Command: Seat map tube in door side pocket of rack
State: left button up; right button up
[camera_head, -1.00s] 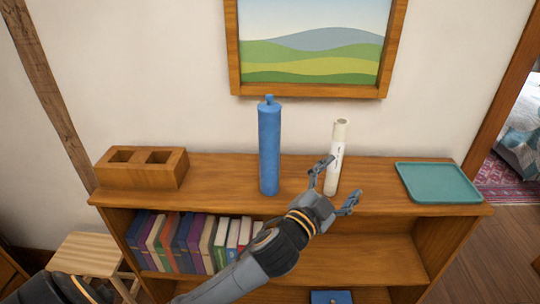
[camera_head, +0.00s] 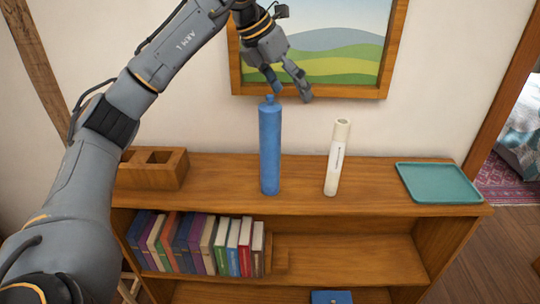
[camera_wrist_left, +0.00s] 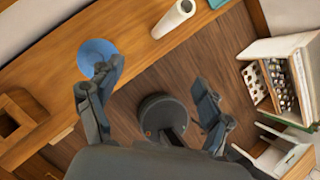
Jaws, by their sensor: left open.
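The white map tube (camera_head: 337,158) stands upright on the shelf top, right of the blue bottle (camera_head: 270,150). It also shows in the left wrist view (camera_wrist_left: 174,19). The wooden rack (camera_head: 168,176) with two square pockets sits at the left end of the shelf top, partly hidden by my left arm. Both pockets look empty; the rack is at the left edge of the left wrist view (camera_wrist_left: 14,122). My left gripper (camera_head: 291,90) is open and empty, raised above the blue bottle in front of the picture. My right gripper is out of view.
The blue bottle stands between the rack and the tube. A teal tray (camera_head: 438,184) lies at the right end of the shelf top (camera_head: 225,193). A framed picture (camera_head: 335,50) hangs above. A doorway opens at right.

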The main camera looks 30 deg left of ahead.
aim_at(268, 107)
pick_arm(q)
jog(key=s+a+r+n+y, duration=0.2)
jog(key=s+a+r+y, duration=0.1)
jog(key=a, duration=0.5)
jog(key=shift+g, duration=0.3)
jog(key=x, duration=0.3)
jog(key=p+x, duration=0.1)
jog(key=x, duration=0.3)
jog(key=shift+w+d+f, duration=0.2)
jog(key=shift+d, duration=0.05)
jog(key=shift+w+f, duration=0.2)
jog(key=shift+f, duration=0.3)
jog(key=shift+w+d+f+p, duration=0.15)
jog(key=shift+w+f+p, duration=0.05)
jog(key=shift+p, duration=0.25)
jog(key=p+x, duration=0.1)
jog(key=x, duration=0.1)
jog(key=p+x, duration=0.1)
jog(key=x, duration=0.1)
jog(key=shift+w+d+f, duration=0.1)
jog(key=shift+w+f, duration=0.1)
jog(key=shift+w, duration=0.25)
grip_shut()
jog(key=shift+r, duration=0.1)
